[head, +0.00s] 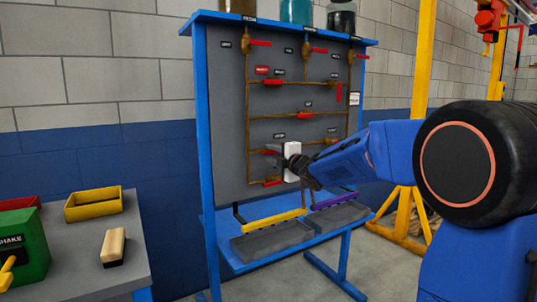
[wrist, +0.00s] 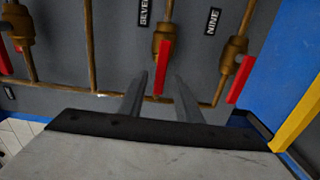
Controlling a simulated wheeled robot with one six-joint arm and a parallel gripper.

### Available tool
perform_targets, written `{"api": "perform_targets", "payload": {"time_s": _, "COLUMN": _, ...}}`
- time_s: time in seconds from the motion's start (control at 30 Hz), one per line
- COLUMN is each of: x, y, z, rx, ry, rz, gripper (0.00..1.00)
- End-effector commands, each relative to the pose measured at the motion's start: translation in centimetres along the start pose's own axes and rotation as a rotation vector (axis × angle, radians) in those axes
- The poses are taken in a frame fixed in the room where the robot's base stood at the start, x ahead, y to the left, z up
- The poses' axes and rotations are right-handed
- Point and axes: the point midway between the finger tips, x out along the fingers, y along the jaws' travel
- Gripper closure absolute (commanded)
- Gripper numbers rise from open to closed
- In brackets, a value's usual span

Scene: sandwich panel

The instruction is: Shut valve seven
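In the wrist view, a brass valve (wrist: 162,42) with a red lever (wrist: 164,66) sits beside a black label that reads SEVEN (wrist: 145,12), cut off at the top edge. The lever points down the picture, roughly in line with its pipe. My gripper (wrist: 161,78) is open, with one grey finger on each side of the lever's free end. I cannot tell whether either finger touches it.
A second valve (wrist: 235,50), by the NINE label (wrist: 212,21), has its red lever close on the right. Another red lever (wrist: 6,50) is at the left edge. The grey panel (head: 225,120) stands in a blue frame, with grey trays (head: 270,240) below. A side table (head: 75,250) is left.

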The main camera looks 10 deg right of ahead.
Motion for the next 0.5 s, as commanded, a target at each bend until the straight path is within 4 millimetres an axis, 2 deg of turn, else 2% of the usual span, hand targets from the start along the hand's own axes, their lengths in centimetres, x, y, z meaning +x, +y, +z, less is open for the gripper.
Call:
{"api": "perform_targets", "payload": {"time_s": 0.2, "x": 2.0, "y": 0.0, "z": 0.0, "rx": 0.001, "ry": 0.000, "rz": 0.000, "gripper": 0.69}}
{"api": "perform_targets", "payload": {"time_s": 0.5, "x": 2.4, "y": 0.1, "z": 0.0, "rx": 0.001, "ry": 0.000, "rz": 0.001, "gripper": 0.69}}
